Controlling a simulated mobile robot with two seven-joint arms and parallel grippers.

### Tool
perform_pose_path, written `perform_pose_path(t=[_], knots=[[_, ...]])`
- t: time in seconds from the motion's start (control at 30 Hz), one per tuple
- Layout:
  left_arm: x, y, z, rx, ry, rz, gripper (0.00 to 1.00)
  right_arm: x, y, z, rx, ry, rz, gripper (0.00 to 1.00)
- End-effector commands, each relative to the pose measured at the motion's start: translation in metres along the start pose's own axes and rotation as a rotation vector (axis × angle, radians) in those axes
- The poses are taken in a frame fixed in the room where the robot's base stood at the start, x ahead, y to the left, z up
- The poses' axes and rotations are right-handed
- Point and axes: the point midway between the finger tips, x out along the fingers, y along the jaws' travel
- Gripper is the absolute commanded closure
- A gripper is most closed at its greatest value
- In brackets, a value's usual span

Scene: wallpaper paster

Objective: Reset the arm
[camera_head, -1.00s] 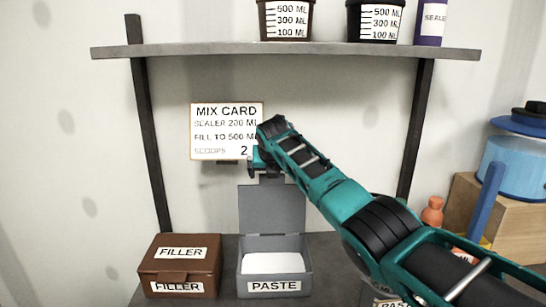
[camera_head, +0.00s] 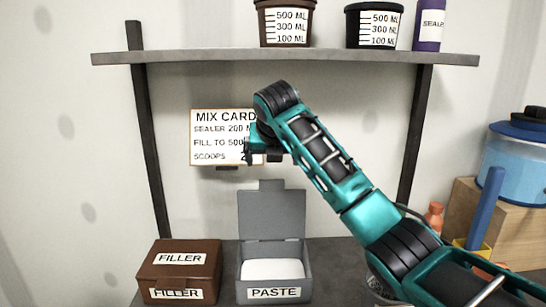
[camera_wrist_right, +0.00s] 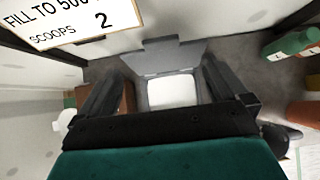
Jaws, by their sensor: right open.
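My right arm comes in from the right in the head view. Its gripper (camera_head: 262,156) hangs in front of the lower right of the mix card (camera_head: 215,122), above the grey paste box (camera_head: 274,293). In the right wrist view the fingers (camera_wrist_right: 160,88) are spread apart with nothing between them. The paste box has its lid raised and white contents inside; it also shows beyond the fingers in the wrist view (camera_wrist_right: 172,92). My left gripper is not in view.
A closed brown filler box (camera_head: 180,270) stands left of the paste box. Above, a grey shelf (camera_head: 285,57) carries a brown cup (camera_head: 285,20), a black cup (camera_head: 374,24) and a purple sealer container (camera_head: 429,25). A blue bucket (camera_head: 515,160) and orange bottle (camera_head: 433,215) stand at right.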

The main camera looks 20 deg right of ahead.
Motion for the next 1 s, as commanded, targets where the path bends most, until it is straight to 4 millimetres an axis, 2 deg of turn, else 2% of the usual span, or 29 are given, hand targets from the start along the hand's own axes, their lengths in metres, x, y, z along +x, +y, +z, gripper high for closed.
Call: perform_pose_path(t=[0.33,0.47,0.57,0.7,0.87,1.0], knots=[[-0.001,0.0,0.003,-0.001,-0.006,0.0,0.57,-0.001,0.0,-0.001,0.004,0.001,0.0,0.0],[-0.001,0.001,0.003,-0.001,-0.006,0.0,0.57,0.012,0.003,-0.022,0.072,0.023,0.013,0.0],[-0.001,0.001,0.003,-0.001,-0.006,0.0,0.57,0.03,0.006,-0.059,0.208,0.06,0.031,0.0],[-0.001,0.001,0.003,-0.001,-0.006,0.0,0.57,0.054,0.008,-0.128,0.487,0.134,0.05,0.0],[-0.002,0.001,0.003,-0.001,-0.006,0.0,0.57,0.068,0.001,-0.207,0.832,0.22,0.037,0.0],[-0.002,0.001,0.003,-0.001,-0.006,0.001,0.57,0.068,-0.012,-0.273,1.145,0.289,-0.006,0.0]])
